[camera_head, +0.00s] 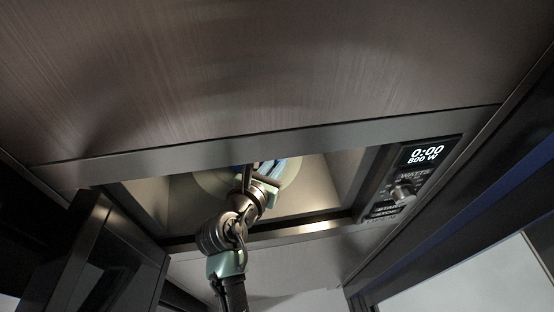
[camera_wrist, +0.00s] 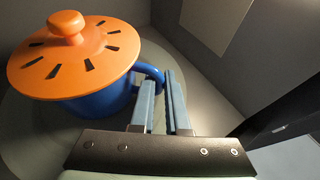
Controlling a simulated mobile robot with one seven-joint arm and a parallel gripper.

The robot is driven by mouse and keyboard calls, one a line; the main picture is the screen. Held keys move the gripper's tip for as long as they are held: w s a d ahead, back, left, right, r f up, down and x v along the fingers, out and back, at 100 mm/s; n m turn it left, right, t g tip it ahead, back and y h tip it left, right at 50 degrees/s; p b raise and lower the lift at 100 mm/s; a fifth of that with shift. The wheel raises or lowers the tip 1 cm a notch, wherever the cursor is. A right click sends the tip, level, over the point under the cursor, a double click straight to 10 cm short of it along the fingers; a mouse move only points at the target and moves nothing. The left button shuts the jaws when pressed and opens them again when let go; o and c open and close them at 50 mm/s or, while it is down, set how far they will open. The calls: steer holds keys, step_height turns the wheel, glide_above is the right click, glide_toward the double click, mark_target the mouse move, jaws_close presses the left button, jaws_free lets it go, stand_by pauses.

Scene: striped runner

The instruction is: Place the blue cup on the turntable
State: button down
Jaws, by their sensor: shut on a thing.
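The blue cup (camera_wrist: 98,103) shows in the wrist view at upper left, under an orange lid (camera_wrist: 75,58) with dark slots and a round knob. My gripper (camera_wrist: 161,88) is shut on the cup's blue handle at its right side. The pale round turntable (camera_wrist: 22,135) lies under the cup inside the microwave. The cup looks upright over it; I cannot tell whether its base touches. In the head view my gripper (camera_head: 262,182) reaches into the microwave, in front of the turntable (camera_head: 213,183). The cup is mostly hidden there.
The microwave cavity (camera_head: 322,190) is lit, with grey walls close around my gripper. Its control panel (camera_head: 408,180) reads 0:00 and 800 W at the right. A dark open door (camera_head: 110,255) stands at the left of the opening.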

stand_by(0.3)
steer(key=c, duration=0.9)
jaws_free()
steer(key=shift+f, duration=0.1)
steer(key=v, duration=1.2)
steer(key=shift+b, duration=0.3)
